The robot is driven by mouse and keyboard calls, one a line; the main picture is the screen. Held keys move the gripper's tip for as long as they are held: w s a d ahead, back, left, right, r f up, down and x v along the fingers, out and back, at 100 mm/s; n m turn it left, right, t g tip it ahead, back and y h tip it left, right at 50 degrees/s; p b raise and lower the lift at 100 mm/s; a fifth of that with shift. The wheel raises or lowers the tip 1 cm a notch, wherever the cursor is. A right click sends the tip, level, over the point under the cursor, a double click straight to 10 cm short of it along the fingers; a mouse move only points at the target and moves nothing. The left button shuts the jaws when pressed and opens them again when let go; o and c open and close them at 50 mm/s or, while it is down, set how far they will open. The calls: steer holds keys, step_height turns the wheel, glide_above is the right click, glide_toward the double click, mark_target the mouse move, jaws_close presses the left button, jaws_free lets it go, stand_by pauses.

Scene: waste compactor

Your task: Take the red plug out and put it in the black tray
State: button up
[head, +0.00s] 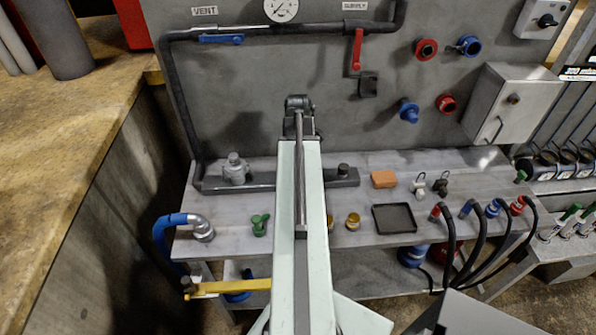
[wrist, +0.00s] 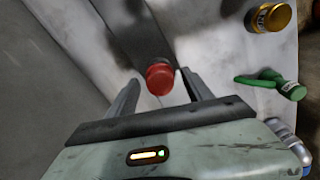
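The red plug (wrist: 160,84) shows in the wrist view as a short red cylinder with a rounded end. My gripper (wrist: 159,75) is open, with one finger on either side of the plug and a visible gap to each. I cannot tell how far the plug lies beyond the fingertips. In the head view my arm hides the plug and my gripper. The black tray (head: 394,218) is a flat square on the bench, right of my arm, and looks empty.
On the bench (head: 222,215), a green part (head: 259,225) and a grey fitting (head: 235,169) stand left of my arm. A brass cap (head: 353,221) and an orange block (head: 383,179) lie near the tray. Black hoses (head: 450,240) hang over the right edge.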

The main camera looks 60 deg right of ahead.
steer(key=shift+c, duration=0.3)
steer(key=m, duration=1.5)
steer(key=shift+m, duration=0.3)
steer(key=m, duration=0.5)
jaws_close()
steer(key=c, duration=0.8)
jaws_free()
steer(key=shift+c, duration=0.2)
jaws_close()
steer(key=n, duration=0.5)
